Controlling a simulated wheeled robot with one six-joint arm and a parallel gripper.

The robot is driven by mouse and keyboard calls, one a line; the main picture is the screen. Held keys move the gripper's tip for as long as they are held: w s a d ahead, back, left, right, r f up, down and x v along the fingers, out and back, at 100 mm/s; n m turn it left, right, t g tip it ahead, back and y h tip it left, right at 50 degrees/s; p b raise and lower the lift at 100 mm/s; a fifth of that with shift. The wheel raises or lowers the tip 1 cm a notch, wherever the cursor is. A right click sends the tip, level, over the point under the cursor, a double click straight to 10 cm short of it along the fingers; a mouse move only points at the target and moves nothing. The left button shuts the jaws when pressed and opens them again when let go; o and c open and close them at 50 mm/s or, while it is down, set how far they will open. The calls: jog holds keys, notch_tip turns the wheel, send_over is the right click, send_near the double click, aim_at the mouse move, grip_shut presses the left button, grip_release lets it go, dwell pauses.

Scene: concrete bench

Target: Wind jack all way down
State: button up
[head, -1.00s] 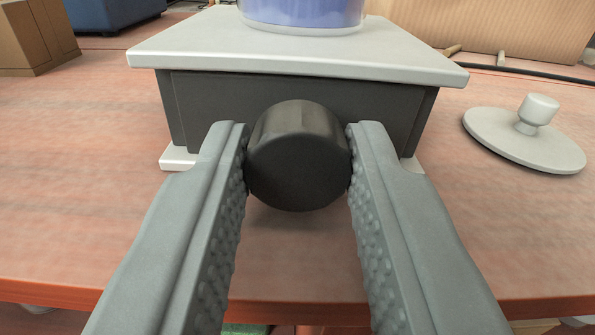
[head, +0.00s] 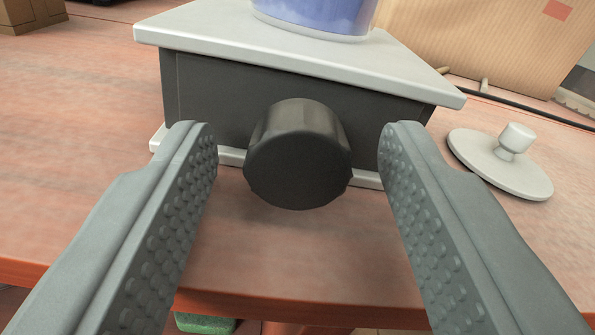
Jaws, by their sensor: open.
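The jack has a light grey top plate (head: 300,52), a dark body (head: 215,100) and a pale base. A round black knob (head: 298,160) sticks out of its front towards me. My gripper (head: 298,150) is open, with one finger on each side of the knob and a clear gap to both. A container with blue contents (head: 318,14) stands on the top plate; its upper part is out of view. The plate sits a body's height above the base.
A pale round lid with a knob (head: 500,160) lies on the bench right of the jack. A black cable (head: 530,112) runs behind it. Cardboard boxes (head: 480,40) stand at the back. The reddish bench top (head: 70,120) is clear at left; its front edge is close.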

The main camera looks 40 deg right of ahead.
jog(key=v, duration=1.7)
jog(key=shift+s, duration=0.2)
